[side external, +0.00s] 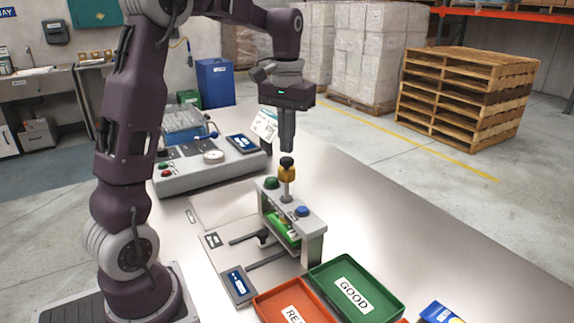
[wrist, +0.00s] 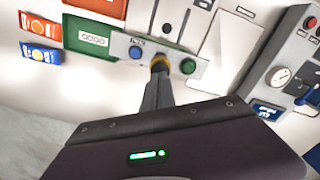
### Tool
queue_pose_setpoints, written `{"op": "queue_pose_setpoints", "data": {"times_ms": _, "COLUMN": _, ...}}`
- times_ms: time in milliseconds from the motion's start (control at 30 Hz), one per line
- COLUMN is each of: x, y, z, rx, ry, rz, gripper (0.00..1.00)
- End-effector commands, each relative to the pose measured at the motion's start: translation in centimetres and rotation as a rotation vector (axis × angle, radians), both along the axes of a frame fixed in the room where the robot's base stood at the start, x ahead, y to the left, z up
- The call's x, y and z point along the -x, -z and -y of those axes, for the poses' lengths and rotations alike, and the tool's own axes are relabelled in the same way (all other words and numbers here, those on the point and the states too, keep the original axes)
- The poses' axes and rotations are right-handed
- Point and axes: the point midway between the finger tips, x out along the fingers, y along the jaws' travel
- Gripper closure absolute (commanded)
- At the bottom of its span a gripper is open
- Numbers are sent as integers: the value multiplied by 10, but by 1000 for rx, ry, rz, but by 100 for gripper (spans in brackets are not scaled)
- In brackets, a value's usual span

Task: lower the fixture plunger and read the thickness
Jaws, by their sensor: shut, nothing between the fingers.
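A green button and a blue button flank the plunger. A green piece (side external: 284,229) lies inside the fixture under its top. A small display (side external: 238,284) sits at the fixture's front left; its reading is too small to make out. My gripper (side external: 287,148) is shut and empty, pointing down just above the knob. In the wrist view my gripper (wrist: 158,78) hides most of the plunger, with the yellow collar (wrist: 160,62) showing beyond the fingertips.
A green GOOD tray (side external: 390,300) and a red tray (side external: 262,303) stand in front of the fixture. A grey weigher console (side external: 182,184) with buttons and a display stands behind left. The table's right side is clear.

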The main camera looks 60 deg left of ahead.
Motion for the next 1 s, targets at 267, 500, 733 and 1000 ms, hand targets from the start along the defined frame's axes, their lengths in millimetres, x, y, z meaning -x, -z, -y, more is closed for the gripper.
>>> {"op": "queue_pose_setpoints", "data": {"times_ms": 267, "x": 0, "y": 4, "z": 0, "rx": 0, "ry": 0, "rz": -1, "gripper": 100}}
{"op": "queue_pose_setpoints", "data": {"times_ms": 500, "x": 0, "y": 9, "z": 0, "rx": 0, "ry": 0, "rz": 0, "gripper": 100}}
{"op": "queue_pose_setpoints", "data": {"times_ms": 733, "x": 0, "y": 13, "z": 0, "rx": 0, "ry": 0, "rz": -1, "gripper": 100}}
{"op": "queue_pose_setpoints", "data": {"times_ms": 1000, "x": 0, "y": 19, "z": 0, "rx": 0, "ry": 0, "rz": 0, "gripper": 100}}
